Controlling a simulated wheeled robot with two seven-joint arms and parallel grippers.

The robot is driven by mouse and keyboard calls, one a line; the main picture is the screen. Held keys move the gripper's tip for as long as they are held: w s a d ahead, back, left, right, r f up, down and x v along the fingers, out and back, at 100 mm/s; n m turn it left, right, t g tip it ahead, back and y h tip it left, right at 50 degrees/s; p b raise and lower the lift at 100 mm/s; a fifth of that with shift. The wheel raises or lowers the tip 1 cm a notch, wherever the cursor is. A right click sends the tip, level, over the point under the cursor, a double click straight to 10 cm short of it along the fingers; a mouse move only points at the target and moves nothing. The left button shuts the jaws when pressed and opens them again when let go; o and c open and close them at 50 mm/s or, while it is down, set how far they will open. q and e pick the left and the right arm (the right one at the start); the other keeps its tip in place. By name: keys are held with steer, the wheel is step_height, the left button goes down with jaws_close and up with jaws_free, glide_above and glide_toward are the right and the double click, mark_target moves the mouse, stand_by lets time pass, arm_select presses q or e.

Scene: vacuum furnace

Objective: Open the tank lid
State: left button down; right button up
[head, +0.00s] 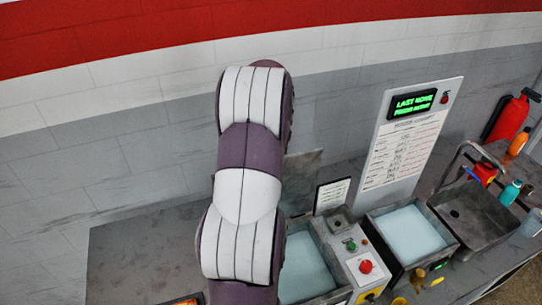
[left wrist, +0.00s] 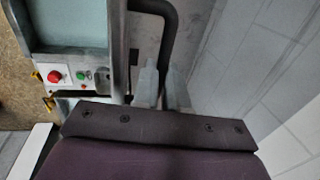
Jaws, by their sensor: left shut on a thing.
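In the head view, the left tank (head: 306,270) is open at the top and shows pale blue contents. A grey upright panel (head: 302,168), which looks like its raised lid, stands behind it, partly hidden by my arm. My left gripper (left wrist: 162,85) shows in the left wrist view, its two pale fingers closed around the lower end of a dark bent bar (left wrist: 168,22), which looks like the lid handle. A grey-blue tank part (left wrist: 72,22) is to its left. My left gripper is hidden in the head view. My right gripper is in neither view.
A control panel with a red button (head: 366,266) sits right of the left tank. A second open tank (head: 410,235), a dark sink (head: 470,215), bottles (head: 510,193) and a fire extinguisher (head: 510,115) stand further right. The bench's left part (head: 140,250) is mostly clear.

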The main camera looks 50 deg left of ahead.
arm_select(q)
steer(key=shift+s+f, duration=0.1)
steer(key=shift+f, duration=0.1)
steer(key=c, duration=1.2)
jaws_free()
steer(key=shift+o, duration=0.2)
steer(key=shift+a, duration=0.15)
steer(key=shift+r, duration=0.1)
steer(key=shift+r+b, duration=0.3)
step_height(320, 180, up, 7)
steer(key=d, duration=0.1)
steer(key=shift+s+d+f+p, duration=0.15)
steer(key=shift+s+d+p, duration=0.1)
steer(key=shift+p, duration=0.1)
steer(key=shift+a, duration=0.15)
